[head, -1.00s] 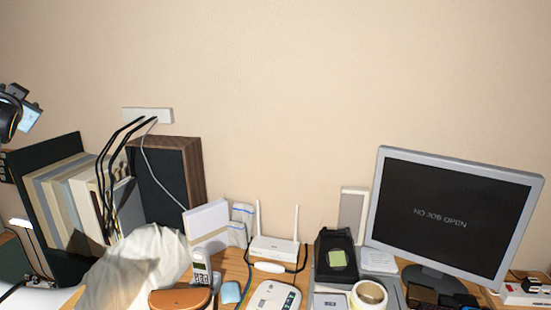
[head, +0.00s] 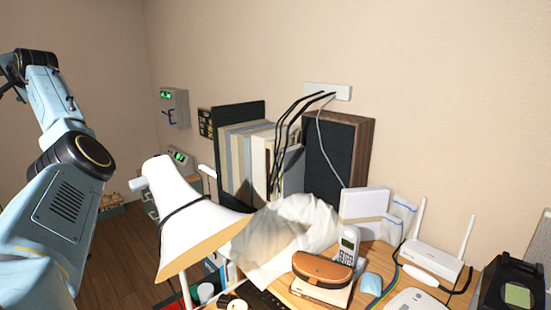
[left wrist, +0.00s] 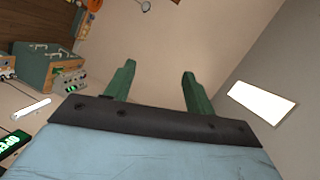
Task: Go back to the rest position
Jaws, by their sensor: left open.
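My left arm rises at the left of the head view, well apart from the desk; its fingertips are not clearly seen there. In the left wrist view my left gripper (left wrist: 157,85) has its two green fingers spread apart with nothing between them. The right gripper is in neither view. A grey cordless phone (head: 348,245) stands upright on the desk, behind a brown leather case (head: 322,270). Wall-mounted grey boxes with green displays (head: 174,107) show beyond the arm.
A white lamp (head: 195,220) stands at the desk's near left, between my left arm and the desk items. Books (head: 245,160), a dark speaker (head: 335,155), a crumpled white bag (head: 285,235) and a router (head: 432,258) crowd the desk. Wooden floor (head: 118,260) lies open at left.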

